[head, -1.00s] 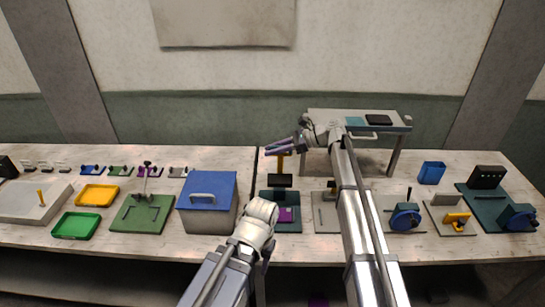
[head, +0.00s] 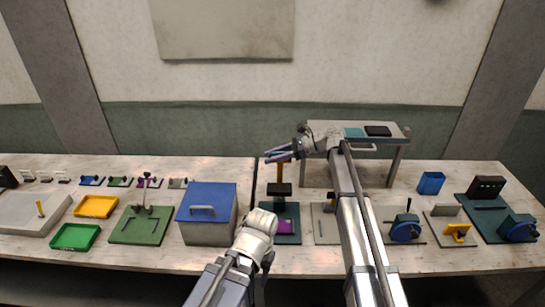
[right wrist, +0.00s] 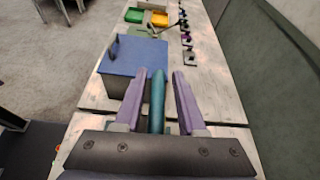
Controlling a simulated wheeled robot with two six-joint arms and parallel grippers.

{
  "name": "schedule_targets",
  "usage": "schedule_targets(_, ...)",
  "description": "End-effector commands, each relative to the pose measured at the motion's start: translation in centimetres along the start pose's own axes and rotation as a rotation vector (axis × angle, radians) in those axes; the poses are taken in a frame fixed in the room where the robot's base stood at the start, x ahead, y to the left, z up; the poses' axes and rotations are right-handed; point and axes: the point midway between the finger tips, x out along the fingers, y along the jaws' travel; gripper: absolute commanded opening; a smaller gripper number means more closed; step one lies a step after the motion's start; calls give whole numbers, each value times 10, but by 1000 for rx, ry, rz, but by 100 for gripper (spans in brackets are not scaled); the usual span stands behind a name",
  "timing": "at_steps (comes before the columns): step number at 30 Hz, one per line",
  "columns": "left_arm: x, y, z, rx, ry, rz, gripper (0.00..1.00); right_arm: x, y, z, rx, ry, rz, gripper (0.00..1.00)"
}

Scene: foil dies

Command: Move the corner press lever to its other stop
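The corner press stands on a dark teal base (head: 292,236) with a purple die (head: 283,226), a dark block (head: 281,189) and a yellow post (head: 280,172). My right gripper (head: 279,154) is at the top of the post, its purple fingers pointing left. In the right wrist view a teal bar (right wrist: 157,103), seemingly the press lever, lies between the open fingers (right wrist: 160,98). A gap shows on its right; contact on its left is unclear. My left gripper (head: 268,264) is low in front of the press, its fingers mostly hidden.
A blue-lidded box (head: 208,196) stands left of the press. A raised grey shelf (head: 330,127) stands behind my right arm. Green (head: 76,237) and yellow (head: 95,206) trays lie at the left.

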Motion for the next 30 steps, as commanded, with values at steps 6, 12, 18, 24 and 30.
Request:
schedule_targets(6,0,0,0,0,0,0,50,0,0,0,0,-1,-1,47)
schedule_targets(12,-2,0,0,0,0,0,50,-5,0,1,0,-1,-2,47)
schedule_targets(18,-12,-1,1,-2,0,0,50,-26,-1,2,1,-1,-4,47)
schedule_targets(24,-26,-2,2,-5,0,1,50,-60,-1,3,1,-1,-4,47)
schedule_targets(30,-31,-3,2,-7,0,1,50,-78,0,1,0,-1,-1,47)
